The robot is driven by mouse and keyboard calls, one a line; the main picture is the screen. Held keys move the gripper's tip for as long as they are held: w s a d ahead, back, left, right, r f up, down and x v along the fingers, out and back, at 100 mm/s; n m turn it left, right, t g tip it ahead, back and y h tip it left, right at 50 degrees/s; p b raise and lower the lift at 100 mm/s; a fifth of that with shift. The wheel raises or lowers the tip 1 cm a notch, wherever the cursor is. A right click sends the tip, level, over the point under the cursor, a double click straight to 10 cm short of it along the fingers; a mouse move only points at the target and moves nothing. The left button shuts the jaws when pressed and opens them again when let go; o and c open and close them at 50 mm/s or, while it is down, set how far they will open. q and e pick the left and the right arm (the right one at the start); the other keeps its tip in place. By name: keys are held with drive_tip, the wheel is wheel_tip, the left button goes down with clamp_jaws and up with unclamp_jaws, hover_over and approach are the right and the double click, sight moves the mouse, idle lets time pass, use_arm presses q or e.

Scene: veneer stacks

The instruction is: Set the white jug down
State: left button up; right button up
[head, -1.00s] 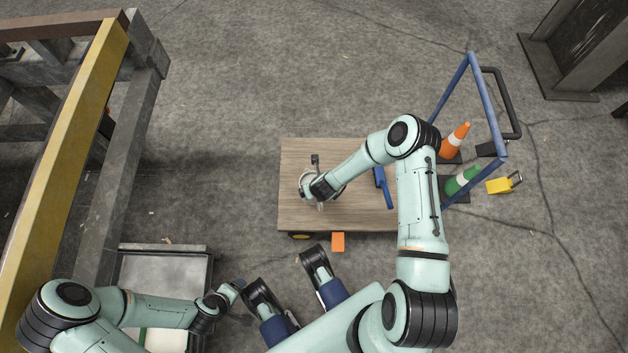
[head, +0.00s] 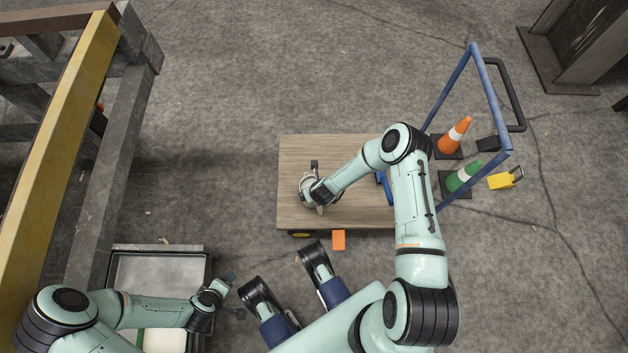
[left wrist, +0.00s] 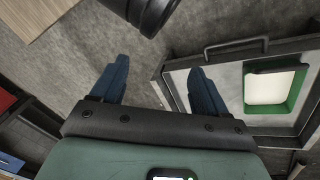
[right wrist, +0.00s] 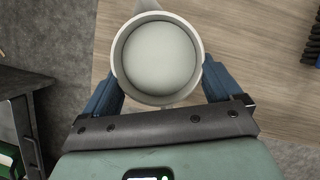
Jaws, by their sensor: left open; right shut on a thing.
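The white jug (right wrist: 158,58) is seen from above in the right wrist view, round and open at the top. It is between the two blue fingers of my right gripper (right wrist: 160,85), which is shut on it. In the head view the jug (head: 308,184) shows partly beside my right gripper (head: 317,190), over the left part of the wooden cart deck (head: 300,150). I cannot tell whether its base touches the deck. My left gripper (left wrist: 155,85) is open and empty, over the floor near a metal tray (left wrist: 228,72).
A blue brush-like tool (head: 384,186) lies on the deck, partly behind my right arm. Orange (head: 455,135) and green (head: 464,176) cones and a yellow padlock-shaped item (head: 503,180) are at the right by the cart's blue handle frame (head: 492,95). An orange block (head: 338,240) is by the near deck edge.

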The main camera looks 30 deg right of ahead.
use_arm(q)
drive_tip(key=shift+f, duration=0.1)
use_arm(e)
drive_tip(key=shift+f, duration=0.1)
drive_tip(key=o, duration=1.5)
use_arm(q)
drive_tip(key=shift+s, duration=0.1)
